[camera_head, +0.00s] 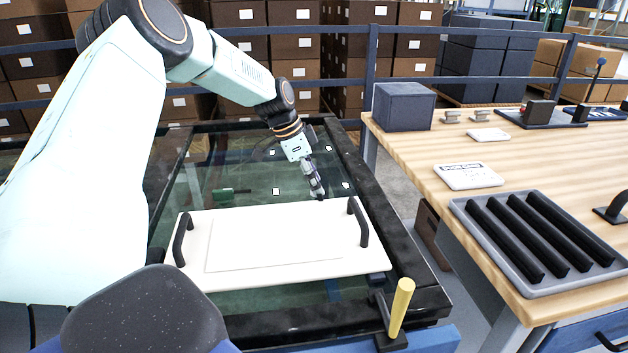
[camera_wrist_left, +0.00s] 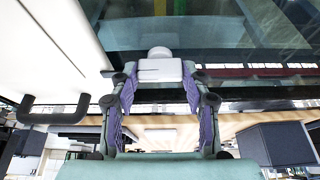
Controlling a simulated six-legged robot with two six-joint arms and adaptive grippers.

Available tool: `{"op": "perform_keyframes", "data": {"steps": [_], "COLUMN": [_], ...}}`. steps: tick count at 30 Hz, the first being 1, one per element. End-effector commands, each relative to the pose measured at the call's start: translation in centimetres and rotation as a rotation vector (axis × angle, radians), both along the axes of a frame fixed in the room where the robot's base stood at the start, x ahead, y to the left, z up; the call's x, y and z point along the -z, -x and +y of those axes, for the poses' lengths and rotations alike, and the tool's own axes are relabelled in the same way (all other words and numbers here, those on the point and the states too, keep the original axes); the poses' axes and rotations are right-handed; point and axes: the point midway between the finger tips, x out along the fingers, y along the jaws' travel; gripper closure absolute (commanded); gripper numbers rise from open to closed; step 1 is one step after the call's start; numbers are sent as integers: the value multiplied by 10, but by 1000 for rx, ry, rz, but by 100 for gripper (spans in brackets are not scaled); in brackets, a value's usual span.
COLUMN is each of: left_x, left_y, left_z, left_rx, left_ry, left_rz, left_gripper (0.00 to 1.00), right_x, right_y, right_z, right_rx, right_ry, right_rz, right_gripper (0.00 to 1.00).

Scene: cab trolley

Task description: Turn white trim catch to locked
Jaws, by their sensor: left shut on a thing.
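My left gripper (camera_head: 316,188) reaches down over the glass-topped frame, just beyond the far edge of the white panel (camera_head: 225,272). In the left wrist view, its two purple-padded fingers are closed on the sides of a small white block with a rounded knob, which looks like the white trim catch (camera_wrist_left: 160,71). In the head view the catch is hidden or too small to make out. I cannot tell which way it is turned. My right gripper is not in view.
The white panel has two black handles (camera_head: 358,222). A yellow-gripped lever (camera_head: 401,308) stands at the frame's near right corner. At right, a wooden bench (camera_head: 415,150) holds a ribbed grey tray (camera_head: 540,290), a dark box (camera_head: 403,107) and white cards. A rail runs behind.

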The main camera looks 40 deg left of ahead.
Motion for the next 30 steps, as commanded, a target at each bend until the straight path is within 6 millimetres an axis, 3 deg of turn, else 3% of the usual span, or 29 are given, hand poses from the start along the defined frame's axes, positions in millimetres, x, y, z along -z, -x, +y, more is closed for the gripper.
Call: {"op": "perform_keyframes", "data": {"steps": [6,7,14,25,30], "left_x": [1,1,1,-3,-25], "left_y": [1,1,1,1,7], "left_z": [0,0,0,1,6], "left_rx": [5,5,2,1,1], "left_ry": [-2,-2,-2,-1,1], "left_rz": [4,4,2,-1,-5], "left_gripper": [85,51,31,30,30], "right_x": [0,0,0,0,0], "right_y": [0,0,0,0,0], "right_z": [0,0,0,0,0], "right_rx": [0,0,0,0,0], "right_ry": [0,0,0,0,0], "right_rz": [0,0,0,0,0], "right_gripper": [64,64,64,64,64]}}
